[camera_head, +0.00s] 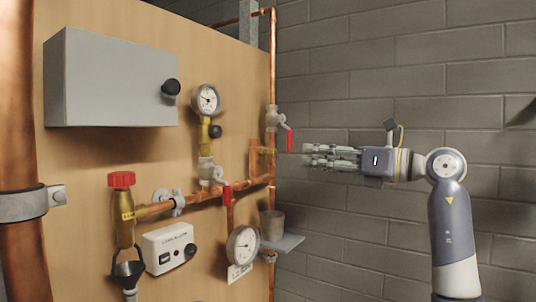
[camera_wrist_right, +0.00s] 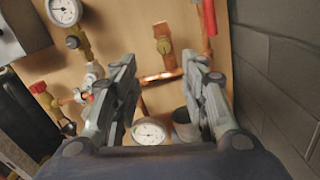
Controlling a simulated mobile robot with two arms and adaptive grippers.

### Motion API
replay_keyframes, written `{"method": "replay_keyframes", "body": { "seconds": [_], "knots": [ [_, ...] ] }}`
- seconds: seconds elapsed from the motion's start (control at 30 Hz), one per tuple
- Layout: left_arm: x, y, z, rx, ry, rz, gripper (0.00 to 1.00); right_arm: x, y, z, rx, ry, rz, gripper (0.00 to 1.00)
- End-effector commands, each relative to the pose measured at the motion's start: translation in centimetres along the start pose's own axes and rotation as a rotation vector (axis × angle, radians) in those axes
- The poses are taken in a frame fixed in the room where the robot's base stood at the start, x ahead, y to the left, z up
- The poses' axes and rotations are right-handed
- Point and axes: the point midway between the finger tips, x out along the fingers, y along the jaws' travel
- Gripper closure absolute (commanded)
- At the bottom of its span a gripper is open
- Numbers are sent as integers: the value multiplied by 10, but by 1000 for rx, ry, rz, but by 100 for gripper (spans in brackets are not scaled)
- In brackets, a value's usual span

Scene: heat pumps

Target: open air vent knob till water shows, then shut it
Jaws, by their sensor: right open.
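A small brass fitting (camera_head: 266,151), which looks like the air vent with its knob, sticks out from a copper block on the copper pipework near the board's right edge. In the right wrist view the brass fitting (camera_wrist_right: 164,46) shows beyond and between my fingertips. My right gripper (camera_head: 308,154) comes from the right, pointing at the fitting, apart from it. In the wrist view the fingers of my right gripper (camera_wrist_right: 163,66) are spread with nothing between them. I see no water at the fitting. My left gripper is not in view.
A grey cup (camera_head: 271,224) stands on a small shelf (camera_head: 290,243) below the fitting. A red-handled valve (camera_head: 289,140) on the vertical pipe is close to my right fingertips. Free room lies before the brick wall.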

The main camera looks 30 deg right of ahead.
Motion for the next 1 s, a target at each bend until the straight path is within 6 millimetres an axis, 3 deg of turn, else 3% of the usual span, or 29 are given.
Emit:
{"method": "replay_keyframes", "body": {
  "seconds": [0.1,0.2,0.5,0.57,0.67,0.8,0.9,1.0],
  "knots": [
    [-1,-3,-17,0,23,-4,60,-8,-7,4,-10,25,-32,60],
    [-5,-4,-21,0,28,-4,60,0,-7,5,-10,29,-33,60],
    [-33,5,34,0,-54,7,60,56,-7,5,-6,30,-29,60],
    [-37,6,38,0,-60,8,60,67,-8,4,-6,29,-28,60],
    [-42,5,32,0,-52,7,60,81,-9,3,-7,29,-30,60],
    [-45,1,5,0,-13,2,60,94,-10,2,-8,28,-31,60],
    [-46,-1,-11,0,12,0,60,98,-10,0,-10,27,-32,60],
    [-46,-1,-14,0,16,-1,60,99,-10,0,-10,28,-32,60]
  ]
}}
